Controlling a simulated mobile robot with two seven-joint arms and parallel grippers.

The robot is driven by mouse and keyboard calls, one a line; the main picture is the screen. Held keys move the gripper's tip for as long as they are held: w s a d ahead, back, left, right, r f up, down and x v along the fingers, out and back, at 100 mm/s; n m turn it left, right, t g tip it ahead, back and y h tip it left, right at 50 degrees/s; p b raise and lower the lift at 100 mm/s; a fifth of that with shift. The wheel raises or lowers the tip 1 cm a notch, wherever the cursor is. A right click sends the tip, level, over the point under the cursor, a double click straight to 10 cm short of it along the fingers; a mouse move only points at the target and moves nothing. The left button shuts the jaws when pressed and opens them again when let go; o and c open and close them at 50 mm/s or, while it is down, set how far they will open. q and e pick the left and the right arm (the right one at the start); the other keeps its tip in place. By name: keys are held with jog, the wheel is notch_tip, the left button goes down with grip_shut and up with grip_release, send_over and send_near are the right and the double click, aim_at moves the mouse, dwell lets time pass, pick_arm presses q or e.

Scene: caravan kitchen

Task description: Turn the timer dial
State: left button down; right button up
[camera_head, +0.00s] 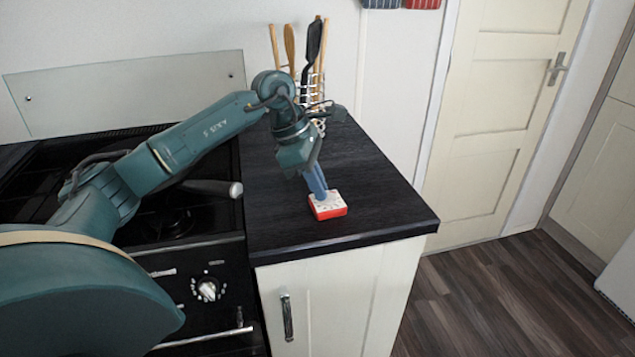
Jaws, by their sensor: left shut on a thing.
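The timer (328,207) is a small red block with a white top face, lying on the dark worktop (375,215) right of the stove. Marks show on its white face, but they are too small to read. My left gripper (319,193) reaches down onto the timer from above, with its blue fingers shut at the middle of the white face. The dial is hidden between the fingertips. My right gripper is not in view.
A utensil holder (316,95) with wooden spoons and a black spatula stands at the back of the worktop. A pan handle (210,188) sticks out over the stove at left. The worktop around the timer is clear.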

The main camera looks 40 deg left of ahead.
pick_arm(q)
jog(key=shift+f+m, duration=0.2)
jog(key=shift+m, duration=0.1)
jog(key=c, duration=1.6)
grip_release()
jog(key=shift+o, duration=0.4)
jog(key=shift+w, duration=0.1)
jog(key=shift+r, duration=0.2)
jog(key=v, duration=1.3)
jog(key=shift+p, duration=0.3)
jog(key=shift+f, duration=0.1)
